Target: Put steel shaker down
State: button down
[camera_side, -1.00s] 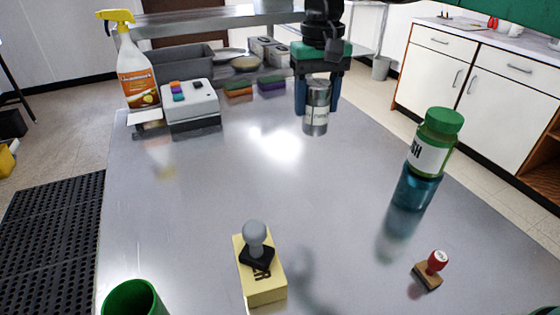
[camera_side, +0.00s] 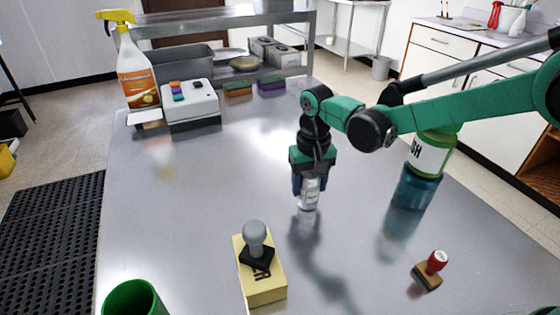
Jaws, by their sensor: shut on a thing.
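The steel shaker (camera_side: 308,196) is a small silver cylinder with a pale label, near the middle of the steel table (camera_side: 190,215). My gripper (camera_side: 309,184) points down and is shut on it from above. The fingers and palm hide its upper part. The shaker looks upright. Its base is at or just above the tabletop; I cannot tell if it touches.
A green-capped bottle (camera_side: 417,185) stands to the right, partly behind my arm. A red-knobbed stamp (camera_side: 431,270), a grey-knobbed stamp on a yellow block (camera_side: 260,272) and a green cup (camera_side: 133,298) are nearer. A spray bottle (camera_side: 137,66) stands far left. The table's left-middle is clear.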

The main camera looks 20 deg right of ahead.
jog(key=shift+f, duration=0.1)
jog(key=shift+c, duration=1.1)
grip_release()
